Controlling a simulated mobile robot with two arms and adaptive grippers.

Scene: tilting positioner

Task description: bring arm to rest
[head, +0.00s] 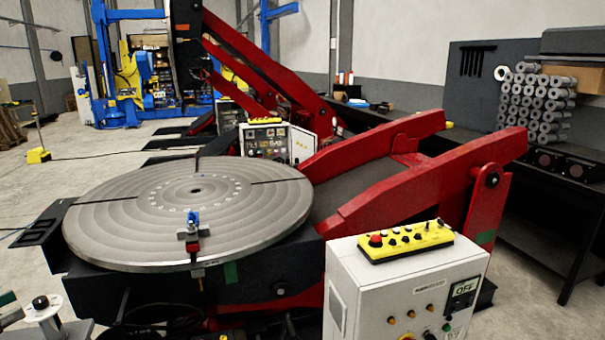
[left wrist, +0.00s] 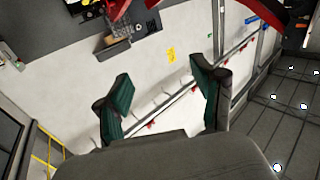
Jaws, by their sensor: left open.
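My left gripper (left wrist: 162,92) is open in the left wrist view. Its two green-padded fingers stand wide apart with nothing between them. In the head view, part of my left arm and gripper (head: 40,312) shows at the lower left corner, in front of and apart from the round turntable. The red tilting positioner (head: 420,180) carries the grey round turntable (head: 130,215), which lies about level. A small blue-topped clamp (head: 192,228) sits near the turntable's front edge. My right gripper is in neither view.
A white control cabinet (head: 400,290) with a yellow button pendant (head: 404,242) stands at the front right. A dark workbench (head: 540,200) with a stack of grey tubes (head: 535,105) runs along the right wall. Open floor (head: 90,150) lies to the left of the turntable.

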